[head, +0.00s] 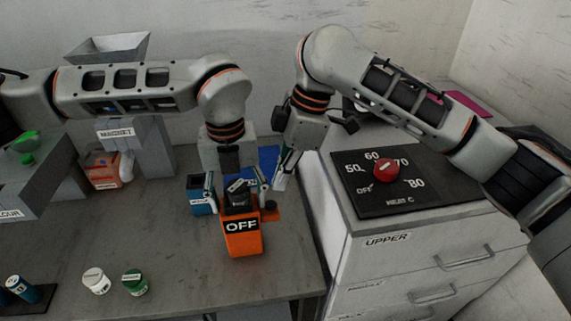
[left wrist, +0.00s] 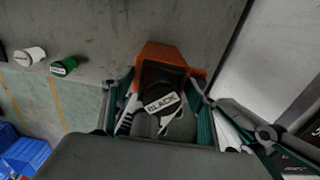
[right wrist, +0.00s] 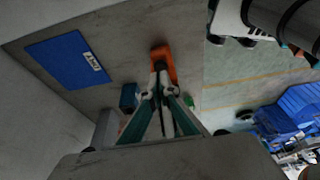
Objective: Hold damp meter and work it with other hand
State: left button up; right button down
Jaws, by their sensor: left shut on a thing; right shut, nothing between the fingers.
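The orange damp meter (head: 243,243) stands on the grey bench, its front reading "OFF". A dark round piece labelled "BLACK" (left wrist: 161,102) sits at its top; whether it is part of the meter I cannot tell. My left gripper (head: 237,190) is shut on the meter from above, one finger on each side. The left wrist view shows the orange body (left wrist: 160,54) between the fingers. My right gripper (head: 279,182) is shut and empty, just right of the meter near a small dark knob (head: 270,206). In the right wrist view the meter (right wrist: 168,65) lies just beyond the fingertips; contact is unclear.
A blue box (head: 200,196) and a blue mat (head: 262,160) lie behind the meter. White (head: 95,281) and green (head: 134,283) pots stand at front left. At right, a drawer cabinet (head: 395,247) carries a black dial panel (head: 430,193) with a red knob (head: 386,169).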

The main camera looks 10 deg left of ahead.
aim_at(276, 203)
jog(key=x, duration=0.4)
jog(key=shift+f, duration=0.1)
jog(key=shift+f, duration=1.1)
jog(key=shift+d, duration=0.1)
jog(key=v, duration=1)
jog(key=shift+r, duration=0.3)
